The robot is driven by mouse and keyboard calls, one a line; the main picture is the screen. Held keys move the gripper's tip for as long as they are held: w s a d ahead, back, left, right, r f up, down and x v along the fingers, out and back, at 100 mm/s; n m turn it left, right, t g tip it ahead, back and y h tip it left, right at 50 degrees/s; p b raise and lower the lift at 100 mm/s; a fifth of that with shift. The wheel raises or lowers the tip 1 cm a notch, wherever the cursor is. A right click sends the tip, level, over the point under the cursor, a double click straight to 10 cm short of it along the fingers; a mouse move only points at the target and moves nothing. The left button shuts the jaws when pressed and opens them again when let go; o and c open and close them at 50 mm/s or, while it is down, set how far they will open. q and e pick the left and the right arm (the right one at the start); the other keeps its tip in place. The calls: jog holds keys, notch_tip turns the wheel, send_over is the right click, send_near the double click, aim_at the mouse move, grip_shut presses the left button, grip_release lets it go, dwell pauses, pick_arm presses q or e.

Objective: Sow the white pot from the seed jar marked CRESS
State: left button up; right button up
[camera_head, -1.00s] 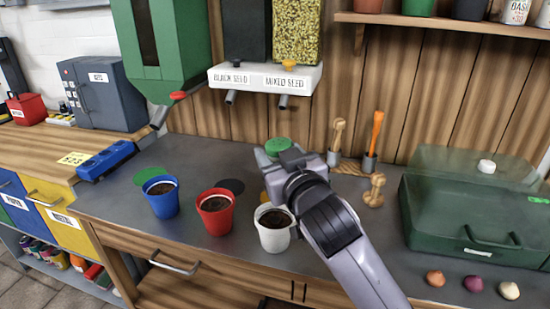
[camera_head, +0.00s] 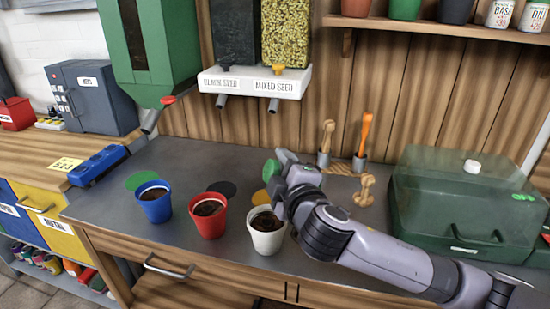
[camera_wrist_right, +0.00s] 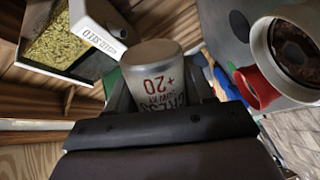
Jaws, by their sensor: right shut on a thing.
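The white pot (camera_head: 266,239) stands upright on the grey bench top, with dark soil inside. Its right rim is partly hidden by my right arm. My right gripper (camera_head: 287,173) is above and just behind the white pot, shut on a seed jar. The jar's green end (camera_head: 270,169) shows at the gripper's left in the head view. In the right wrist view the jar (camera_wrist_right: 162,80) sits between the fingers, its label reading CRESS and +20 upside down. The white pot (camera_wrist_right: 272,40) is at that view's right. My left gripper is out of view.
A red pot (camera_head: 207,224) and a blue pot (camera_head: 155,208) stand left of the white one. Wooden tools in holders (camera_head: 358,164) and a green lidded case (camera_head: 440,215) are to the right. The seed dispensers (camera_head: 252,83) hang above the bench's back.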

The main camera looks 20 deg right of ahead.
jog(key=shift+r+n+p, duration=0.1)
jog(key=shift+n+p, duration=0.3)
jog(key=n+p, duration=0.1)
jog(key=n, duration=0.1)
jog(key=f+n+p, duration=0.1)
jog(key=p, duration=0.1)
jog(key=shift+d+n+h, duration=0.15)
jog(key=shift+n+h, duration=0.25)
jog(key=shift+f+n, duration=0.15)
jog(key=shift+n, duration=0.15)
jog(key=shift+f+n, duration=0.1)
jog(key=shift+n, duration=0.6)
